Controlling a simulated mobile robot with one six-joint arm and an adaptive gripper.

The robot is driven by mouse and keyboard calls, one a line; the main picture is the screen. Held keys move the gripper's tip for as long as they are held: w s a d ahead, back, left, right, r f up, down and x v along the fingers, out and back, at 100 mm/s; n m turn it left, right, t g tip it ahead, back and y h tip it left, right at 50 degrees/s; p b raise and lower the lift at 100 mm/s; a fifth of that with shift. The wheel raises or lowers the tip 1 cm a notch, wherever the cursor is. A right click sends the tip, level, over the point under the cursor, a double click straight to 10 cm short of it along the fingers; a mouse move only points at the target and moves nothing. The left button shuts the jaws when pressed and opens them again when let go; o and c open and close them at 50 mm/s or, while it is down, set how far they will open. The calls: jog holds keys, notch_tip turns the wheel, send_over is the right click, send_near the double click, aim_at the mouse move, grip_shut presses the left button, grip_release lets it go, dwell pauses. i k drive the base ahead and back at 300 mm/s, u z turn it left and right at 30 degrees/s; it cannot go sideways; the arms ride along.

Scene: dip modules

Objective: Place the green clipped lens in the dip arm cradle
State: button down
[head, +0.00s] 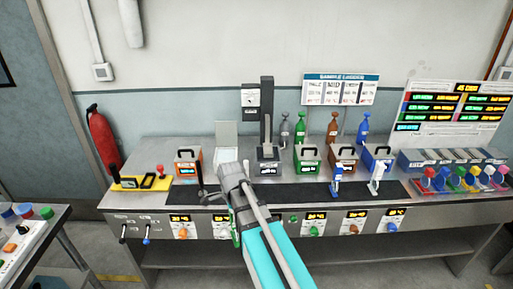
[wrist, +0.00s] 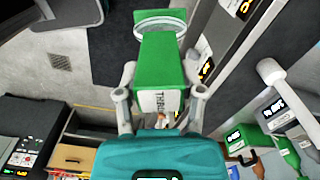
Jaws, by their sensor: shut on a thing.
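In the wrist view the green clipped lens, a green block (wrist: 160,65) with a clear round ring (wrist: 160,20) at its far end and a white lettered label, sits between both fingers. My gripper (wrist: 160,85) is shut on the block. In the head view my arm hides the gripper; a green sliver (head: 236,236), apparently the lens, shows at the arm's left edge, in front of the bench. A dark upright column (head: 267,105) with a grey arm and base stands mid-bench, apparently the dip arm. Its cradle cannot be made out clearly.
Orange (head: 187,162), green (head: 307,158), brown (head: 343,160) and blue (head: 377,158) handled boxes stand on the bench (head: 150,155). Small blue and white stands (head: 336,181) are before them. Coloured clips (head: 460,180) stand at right. Knobs and displays line the bench front.

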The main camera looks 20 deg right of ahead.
aim_at(268, 152)
jog(key=z, duration=0.15)
jog(key=i, duration=0.85)
jog(key=z, duration=0.55)
